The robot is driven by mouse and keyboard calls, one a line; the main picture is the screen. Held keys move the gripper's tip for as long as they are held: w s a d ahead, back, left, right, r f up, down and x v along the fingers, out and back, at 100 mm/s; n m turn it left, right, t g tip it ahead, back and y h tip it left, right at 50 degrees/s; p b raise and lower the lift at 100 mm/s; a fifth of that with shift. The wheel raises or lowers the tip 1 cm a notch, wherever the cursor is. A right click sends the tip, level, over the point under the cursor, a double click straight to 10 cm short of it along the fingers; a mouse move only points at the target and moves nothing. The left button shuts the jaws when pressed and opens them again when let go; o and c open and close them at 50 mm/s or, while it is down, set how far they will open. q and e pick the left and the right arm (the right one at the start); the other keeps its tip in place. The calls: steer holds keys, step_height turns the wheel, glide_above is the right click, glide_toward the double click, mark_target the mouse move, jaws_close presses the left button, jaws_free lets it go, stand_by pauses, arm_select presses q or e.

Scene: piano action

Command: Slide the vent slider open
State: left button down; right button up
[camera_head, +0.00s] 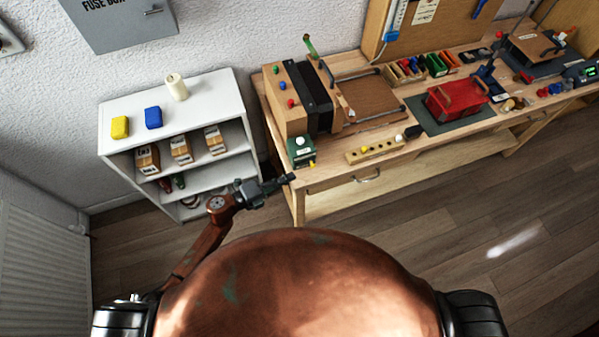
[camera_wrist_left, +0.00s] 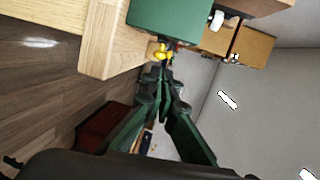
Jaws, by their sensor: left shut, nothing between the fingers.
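A small green box (camera_head: 302,152) with a white knob on top stands at the left front corner of the workbench. A small yellow piece (camera_head: 312,163) shows low on its front; I cannot tell for sure whether this is the vent slider. My left gripper (camera_head: 290,178) is shut and empty, just in front of and below the green box. In the left wrist view the closed fingertips (camera_wrist_left: 163,68) are close to the yellow piece (camera_wrist_left: 160,52) and the green box (camera_wrist_left: 170,18); contact cannot be told. My right gripper is not in view.
The workbench (camera_head: 325,172) carries a wooden bellows unit (camera_head: 288,98), a knobbed wooden strip (camera_head: 375,150) and a red box (camera_head: 457,97). A white shelf (camera_head: 205,92) stands left of the bench, close behind my left arm. The floor in front is clear.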

arm_select(q)
steer(key=f+v, duration=0.1)
steer(key=v, duration=0.5)
steer(key=shift+a+r, duration=0.25)
steer(key=shift+r, duration=0.25)
steer(key=w+a+f+n+t+y, duration=0.35)
steer(key=a+f+n+y, duration=0.25)
steer(key=a+f+n, duration=0.85)
steer(key=s+a+f+n+y, duration=0.2)
steer(key=s+a+f+y, duration=0.15)
steer(key=f, duration=0.45)
steer(key=s+a+f+n+y, duration=0.1)
steer(key=s+a+f+y, duration=0.2)
steer(key=f, duration=0.5)
steer(key=s+a+f+n+g+y, duration=0.1)
steer(key=s+a+f+n+g, duration=0.2)
steer(key=s+f, duration=0.55)
steer(key=s+a+f+n+g+y, duration=0.15)
steer(key=s+a+f+n, duration=0.25)
steer(key=s+f, duration=0.45)
steer(key=s+d+f+n+g, duration=0.1)
steer(key=s+f+n+g, duration=0.1)
steer(key=s, duration=1)
steer(key=s+d+f+n+g+b, duration=0.1)
steer(key=s+f+n+g, duration=0.1)
steer(key=s, duration=1)
steer(key=shift+f+g+h, duration=0.3)
steer(key=shift+f+g, duration=0.6)
